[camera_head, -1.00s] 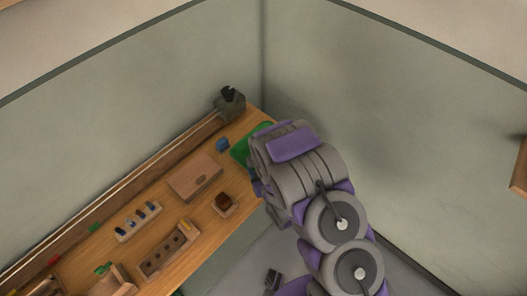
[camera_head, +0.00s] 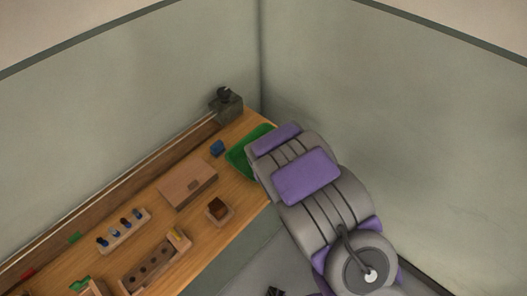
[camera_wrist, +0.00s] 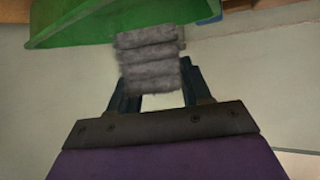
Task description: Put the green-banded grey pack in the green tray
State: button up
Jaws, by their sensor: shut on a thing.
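The grey pack (camera_wrist: 150,62) shows in the wrist view as a fuzzy ribbed grey block between my two dark fingers. My gripper (camera_wrist: 155,85) is shut on it. No green band can be made out on the side that shows. The green tray (camera_wrist: 85,22) is at the top of the wrist view, and the pack's upper end overlaps its edge there; I cannot tell whether they touch. In the head view the green tray (camera_head: 240,155) lies at the bench's far right end, partly hidden behind my arm. My arm hides the gripper and the pack in the head view.
The wooden bench (camera_head: 225,240) carries a blue block (camera_head: 217,148), a wooden box (camera_head: 187,184), a small brown-filled box (camera_head: 218,210), a peg rack (camera_head: 123,230) and a holed block (camera_head: 155,262). A grey device (camera_head: 226,105) stands at the back corner. Walls meet behind the tray.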

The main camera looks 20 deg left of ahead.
jog(key=w+f+b, duration=0.1)
jog(key=w, duration=0.1)
jog(key=w+a+f, duration=0.1)
jog(key=w, duration=0.2)
jog(key=w+f+b, duration=0.1)
jog(key=w+f, duration=0.1)
jog(key=shift+w+a+b, duration=0.15)
jog(key=shift+w+b, duration=0.2)
jog(key=shift+w, duration=0.05)
jog(key=shift+a+f, duration=0.1)
jog(key=shift+f, duration=0.15)
jog(key=shift+a+r, duration=0.1)
jog(key=shift+d+f, duration=0.25)
jog(key=shift+f, duration=0.15)
jog(key=shift+a+f, duration=0.1)
jog(key=shift+f, duration=0.15)
